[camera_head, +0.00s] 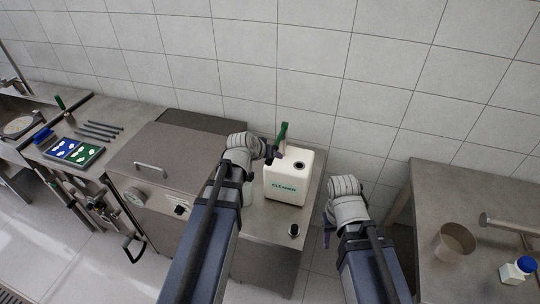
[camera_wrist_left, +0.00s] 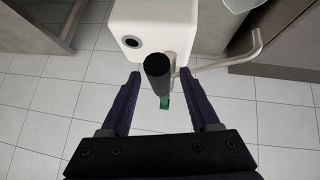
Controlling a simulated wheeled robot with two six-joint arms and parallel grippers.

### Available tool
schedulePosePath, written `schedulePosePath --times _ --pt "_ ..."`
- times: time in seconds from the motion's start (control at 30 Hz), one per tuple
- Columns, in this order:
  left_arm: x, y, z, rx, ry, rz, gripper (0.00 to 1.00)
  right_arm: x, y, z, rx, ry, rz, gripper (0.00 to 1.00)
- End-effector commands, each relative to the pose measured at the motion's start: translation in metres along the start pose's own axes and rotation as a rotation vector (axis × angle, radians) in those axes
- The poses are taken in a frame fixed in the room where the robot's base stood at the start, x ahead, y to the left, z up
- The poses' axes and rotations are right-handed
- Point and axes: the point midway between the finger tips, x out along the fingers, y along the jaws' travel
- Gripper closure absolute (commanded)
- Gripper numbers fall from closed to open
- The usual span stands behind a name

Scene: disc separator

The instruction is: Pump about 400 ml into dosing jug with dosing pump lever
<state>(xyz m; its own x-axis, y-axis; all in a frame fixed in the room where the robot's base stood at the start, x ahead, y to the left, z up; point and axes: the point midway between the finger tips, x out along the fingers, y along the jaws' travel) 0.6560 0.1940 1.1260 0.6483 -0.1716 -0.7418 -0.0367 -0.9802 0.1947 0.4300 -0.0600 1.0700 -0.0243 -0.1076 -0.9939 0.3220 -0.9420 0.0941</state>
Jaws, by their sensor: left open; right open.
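The white canister marked CLEANER (camera_head: 285,187) stands upright on a steel counter. The dosing pump lever (camera_head: 282,134) rises from its top as a green piece. In the left wrist view a black-ended bar (camera_wrist_left: 157,68) with a green tip (camera_wrist_left: 164,102) lies between the open fingers of my left gripper (camera_wrist_left: 160,74), with gaps on both sides. My left gripper (camera_head: 272,153) is beside the lever in the head view. A clear vessel edge (camera_wrist_left: 240,4), perhaps the dosing jug, shows at the top. My right gripper (camera_head: 327,238) is open and empty, right of the counter.
A curved spout pipe (camera_wrist_left: 240,60) extends beside the canister. A small dark-topped item (camera_head: 294,230) stands on the counter's front. A steel box with a handle (camera_head: 150,170) is left. The right table (camera_head: 430,200) holds a beaker (camera_head: 455,243) and a blue-capped bottle (camera_head: 517,271).

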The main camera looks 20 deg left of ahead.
Motion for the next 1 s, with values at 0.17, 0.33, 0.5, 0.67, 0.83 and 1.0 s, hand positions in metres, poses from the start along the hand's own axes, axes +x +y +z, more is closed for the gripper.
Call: schedulePosePath --times 0.17,0.33,0.5,0.67,0.83,1.0 --pt "-0.002 0.0 -0.001 0.0 0.001 0.0 0.38 -0.002 0.0 0.0 0.0 0.0 0.0 0.5" --pt "-0.015 0.001 -0.001 0.0 0.001 0.0 0.38 -0.012 0.001 0.001 0.002 0.0 0.0 0.5" --pt "-0.039 0.002 -0.002 0.0 0.0 -0.001 0.38 -0.03 0.003 0.002 0.005 0.0 -0.001 0.5" --pt "-0.064 0.001 -0.002 -0.001 0.0 -0.001 0.38 -0.049 0.004 0.003 0.009 0.0 -0.002 0.5" --pt "-0.079 0.001 -0.001 -0.001 0.0 0.0 0.38 -0.059 0.005 0.004 0.008 -0.001 -0.002 0.5" --pt "-0.079 0.0 0.0 0.0 0.0 0.0 0.38 -0.058 0.005 0.004 0.008 -0.001 -0.002 0.5"
